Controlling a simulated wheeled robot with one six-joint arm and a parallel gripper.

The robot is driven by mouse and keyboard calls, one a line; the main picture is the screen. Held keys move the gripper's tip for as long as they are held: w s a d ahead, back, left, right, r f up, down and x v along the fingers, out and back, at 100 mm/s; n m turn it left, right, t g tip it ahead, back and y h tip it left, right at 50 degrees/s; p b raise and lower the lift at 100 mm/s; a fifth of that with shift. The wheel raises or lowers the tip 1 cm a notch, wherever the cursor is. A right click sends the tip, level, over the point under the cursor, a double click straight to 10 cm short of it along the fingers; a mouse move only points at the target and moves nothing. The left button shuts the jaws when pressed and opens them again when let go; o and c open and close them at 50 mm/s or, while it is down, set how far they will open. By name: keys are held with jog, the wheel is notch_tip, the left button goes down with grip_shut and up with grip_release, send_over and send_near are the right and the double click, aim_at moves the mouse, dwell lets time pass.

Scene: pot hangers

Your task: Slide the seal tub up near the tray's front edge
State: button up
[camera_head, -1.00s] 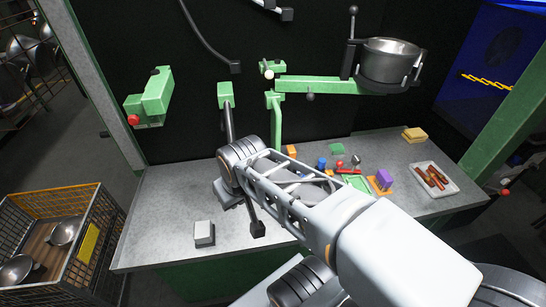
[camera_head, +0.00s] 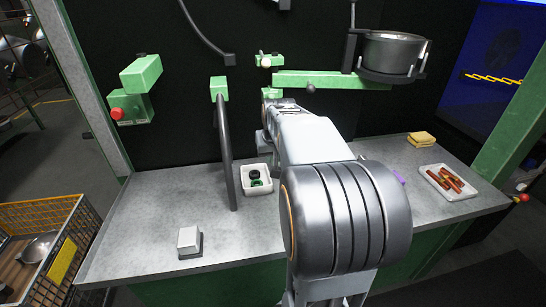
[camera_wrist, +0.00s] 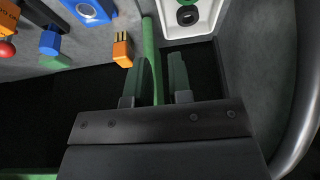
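A small white tub (camera_head: 257,179) with black and green rings in it stands on the grey counter (camera_head: 140,215), left of my arm in the head view. I take it to be the seal tub. In the wrist view the tub (camera_wrist: 206,27) shows in part at the top, cut off by the frame, beyond the fingers and to their right. My gripper (camera_wrist: 160,72) has its fingers apart, not touching the tub. A green post (camera_wrist: 151,35) shows between and beyond the fingers; I cannot tell whether it touches one. In the head view my arm hides the gripper.
A white tray (camera_head: 457,196) of brown sticks lies at the right, with yellow sponges (camera_head: 421,139) behind it. A grey box (camera_head: 189,241) sits front left. A black hanging rod (camera_head: 224,150) stands beside the tub. Orange (camera_wrist: 122,49) and blue (camera_wrist: 92,10) pieces lie left in the wrist view.

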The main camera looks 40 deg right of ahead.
jog(key=shift+f, duration=0.1)
jog(key=b+x, duration=0.1)
jog(key=x, duration=1.2)
jog(key=shift+f+b, duration=0.3)
jog(key=shift+f, duration=0.05)
jog(key=shift+c, duration=0.2)
grip_shut()
